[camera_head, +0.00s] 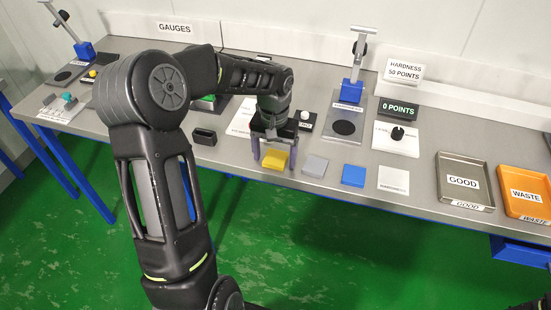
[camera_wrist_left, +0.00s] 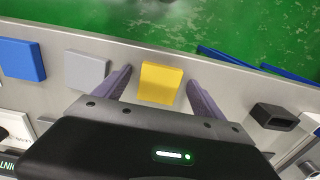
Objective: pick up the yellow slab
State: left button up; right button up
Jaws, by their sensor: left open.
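The yellow slab (camera_head: 275,159) lies on the grey workbench near its front edge, in a row with other slabs. In the left wrist view the yellow slab (camera_wrist_left: 160,83) shows between the two purple-grey fingers. My left gripper (camera_head: 275,158) is open above the bench, with a finger on each side of the slab. In the left wrist view the left gripper (camera_wrist_left: 158,88) shows a gap on both sides of the slab. I cannot tell how high the fingertips are above the bench. My right gripper is not in view.
A grey slab (camera_head: 315,166), a blue slab (camera_head: 353,175) and a pale labelled slab (camera_head: 393,180) lie to the right. A black holder (camera_head: 205,137) stands to the left. A GOOD tray (camera_head: 464,181) and an orange WASTE tray (camera_head: 525,194) stand at the far right.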

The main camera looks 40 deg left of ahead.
aim_at(275, 160)
pick_arm(q)
jog(key=c, duration=1.5)
jog(key=shift+r, duration=0.1)
notch_tip(275, 160, up, 10)
jog(key=shift+f+b, duration=0.1)
jog(key=shift+b, duration=0.4)
